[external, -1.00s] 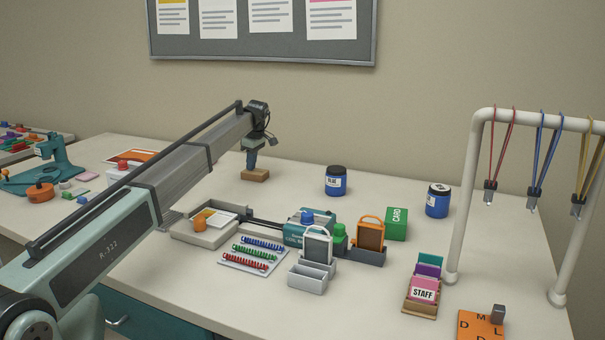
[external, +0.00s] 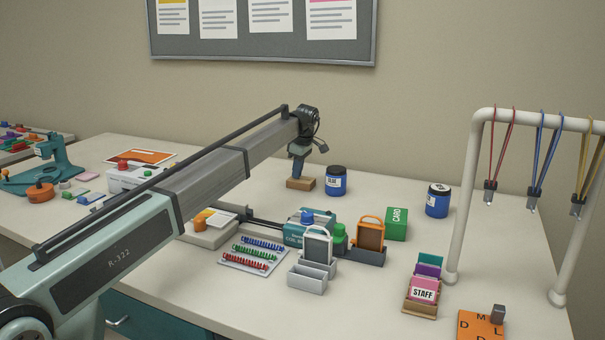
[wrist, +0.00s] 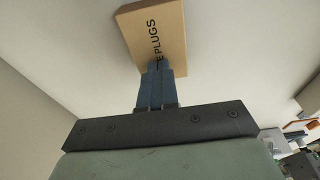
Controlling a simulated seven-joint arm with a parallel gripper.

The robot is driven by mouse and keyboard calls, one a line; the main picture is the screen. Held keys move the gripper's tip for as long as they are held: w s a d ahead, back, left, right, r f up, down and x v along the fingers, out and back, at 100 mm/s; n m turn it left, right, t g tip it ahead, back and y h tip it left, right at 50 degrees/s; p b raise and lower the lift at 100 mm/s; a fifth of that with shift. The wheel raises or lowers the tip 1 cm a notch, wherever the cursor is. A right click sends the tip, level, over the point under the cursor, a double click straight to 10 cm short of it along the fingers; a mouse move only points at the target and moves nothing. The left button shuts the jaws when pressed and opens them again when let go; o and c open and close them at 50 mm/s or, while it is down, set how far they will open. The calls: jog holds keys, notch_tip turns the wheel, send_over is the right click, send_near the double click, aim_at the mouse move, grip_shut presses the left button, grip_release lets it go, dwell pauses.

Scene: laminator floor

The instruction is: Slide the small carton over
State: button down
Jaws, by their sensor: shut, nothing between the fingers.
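The small brown carton (external: 301,184) lies flat on the table toward the back, just left of a blue jar with a dark lid. In the wrist view the carton (wrist: 160,32) shows dark lettering that ends in "PLUGS". My gripper (external: 296,177) is shut and empty, pointing down at the carton. In the wrist view the closed fingertips (wrist: 157,68) meet the carton's near edge and hide part of the lettering. I cannot tell whether they press on its top or its side.
The blue jar (external: 336,181) stands close to the carton's right, with a narrow gap. A second blue jar (external: 437,201) and a green card box (external: 396,224) stand farther right. The teal laminator (external: 302,228) is in front. Bare table lies left of the carton.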

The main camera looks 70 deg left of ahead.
aim_at(305, 179)
jog(key=shift+w+d+f, duration=0.15)
jog(key=shift+d+f, duration=0.1)
jog(key=shift+f, duration=0.15)
jog(key=shift+a+r, duration=0.15)
jog(key=shift+r, duration=0.8)
notch_tip(305, 179, up, 13)
jog(key=w+d, duration=0.1)
jog(key=shift+w+d+f, duration=0.2)
jog(key=shift+w+d, duration=0.15)
jog(key=shift+d, duration=0.05)
